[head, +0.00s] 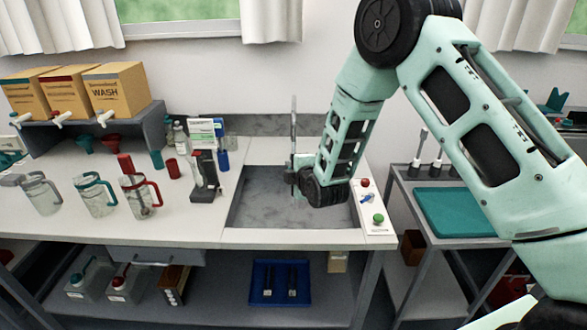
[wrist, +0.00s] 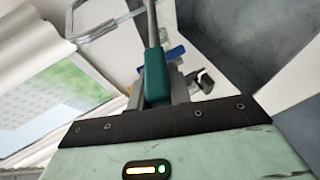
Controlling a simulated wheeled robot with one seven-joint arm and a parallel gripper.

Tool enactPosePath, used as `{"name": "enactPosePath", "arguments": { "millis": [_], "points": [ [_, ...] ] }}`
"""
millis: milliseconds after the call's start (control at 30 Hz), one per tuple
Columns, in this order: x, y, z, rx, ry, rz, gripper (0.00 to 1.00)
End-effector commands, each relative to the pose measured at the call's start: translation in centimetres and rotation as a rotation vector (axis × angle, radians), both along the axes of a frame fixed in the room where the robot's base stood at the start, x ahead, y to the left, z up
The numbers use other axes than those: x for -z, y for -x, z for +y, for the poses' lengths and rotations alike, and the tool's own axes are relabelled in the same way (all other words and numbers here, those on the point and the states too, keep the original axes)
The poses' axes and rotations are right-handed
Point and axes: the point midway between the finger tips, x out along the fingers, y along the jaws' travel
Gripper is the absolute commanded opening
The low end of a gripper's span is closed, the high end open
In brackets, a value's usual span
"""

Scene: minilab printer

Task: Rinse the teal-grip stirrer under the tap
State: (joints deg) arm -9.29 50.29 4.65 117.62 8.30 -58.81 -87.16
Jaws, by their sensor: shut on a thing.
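My gripper (head: 297,178) is over the sink (head: 255,205) in the head view, left of my dark wrist joint. In the wrist view my gripper (wrist: 165,92) is shut on the teal grip of the stirrer (wrist: 155,75). The stirrer's grey shaft runs up out of the top of that picture, so its far end is hidden. A thin upright metal post, seemingly the tap (head: 293,115), stands at the back of the sink close to my gripper. A bent metal tube (wrist: 104,28) crosses near the shaft in the wrist view. I cannot tell whether water runs.
A panel with a red button (head: 365,183) and a green button (head: 378,218) is at the sink's right. Left of the sink stand a dark device (head: 205,175), several handled jugs (head: 93,195) and WASH boxes (head: 115,88). A teal mat (head: 460,212) lies on the right cart.

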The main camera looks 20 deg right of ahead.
Motion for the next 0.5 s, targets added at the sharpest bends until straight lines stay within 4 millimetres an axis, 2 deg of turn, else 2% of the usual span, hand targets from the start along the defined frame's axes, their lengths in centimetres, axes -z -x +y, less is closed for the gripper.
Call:
{"name": "enactPosePath", "arguments": {
  "millis": [500],
  "points": [
    [0.01, 0.13, -0.41, -0.001, 0.000, -0.002, 0.00]
  ]
}}
